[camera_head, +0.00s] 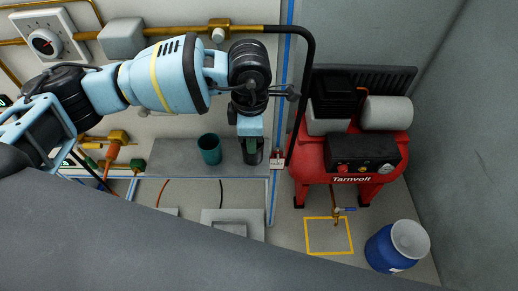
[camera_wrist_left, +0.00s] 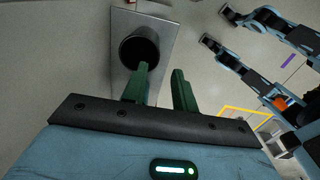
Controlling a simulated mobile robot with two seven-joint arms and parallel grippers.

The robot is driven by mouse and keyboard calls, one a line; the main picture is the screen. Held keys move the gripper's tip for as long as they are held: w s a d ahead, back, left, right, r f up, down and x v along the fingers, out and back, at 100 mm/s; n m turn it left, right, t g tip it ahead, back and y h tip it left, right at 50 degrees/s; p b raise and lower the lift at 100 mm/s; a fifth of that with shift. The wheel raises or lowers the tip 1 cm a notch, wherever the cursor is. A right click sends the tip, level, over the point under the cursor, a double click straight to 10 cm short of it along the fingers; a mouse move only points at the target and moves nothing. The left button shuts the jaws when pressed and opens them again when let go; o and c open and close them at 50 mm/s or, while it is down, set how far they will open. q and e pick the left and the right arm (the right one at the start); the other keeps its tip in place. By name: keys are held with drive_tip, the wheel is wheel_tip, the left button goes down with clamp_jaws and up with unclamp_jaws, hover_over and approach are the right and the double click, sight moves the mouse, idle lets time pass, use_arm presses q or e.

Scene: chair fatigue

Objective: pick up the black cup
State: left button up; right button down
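The black cup (camera_head: 256,157) stands on the grey shelf (camera_head: 175,160), partly hidden by my left gripper. In the left wrist view the black cup (camera_wrist_left: 138,48) shows its dark round opening. My left gripper (camera_head: 250,143) reaches down over the cup in the head view. In the left wrist view its two green fingers (camera_wrist_left: 161,88) are apart with nothing visible between them. One finger overlaps the cup's near rim in the picture; whether it touches or goes inside, I cannot tell. My right gripper cannot be made out.
A teal cup (camera_head: 209,149) stands on the shelf left of the black cup. A red compressor (camera_head: 350,150) and a blue barrel (camera_head: 385,248) stand further right.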

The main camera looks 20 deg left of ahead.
sight(251, 162)
use_arm(q)
drive_tip(key=shift+w+a+f, duration=0.15)
drive_tip(key=shift+f, duration=1.15)
drive_tip(key=shift+w+a+f, duration=0.1)
drive_tip(key=shift+w+f, duration=0.05)
drive_tip(key=shift+f, duration=1.1)
drive_tip(key=shift+w+a+f, duration=0.15)
drive_tip(key=shift+f, duration=1.15)
clamp_jaws()
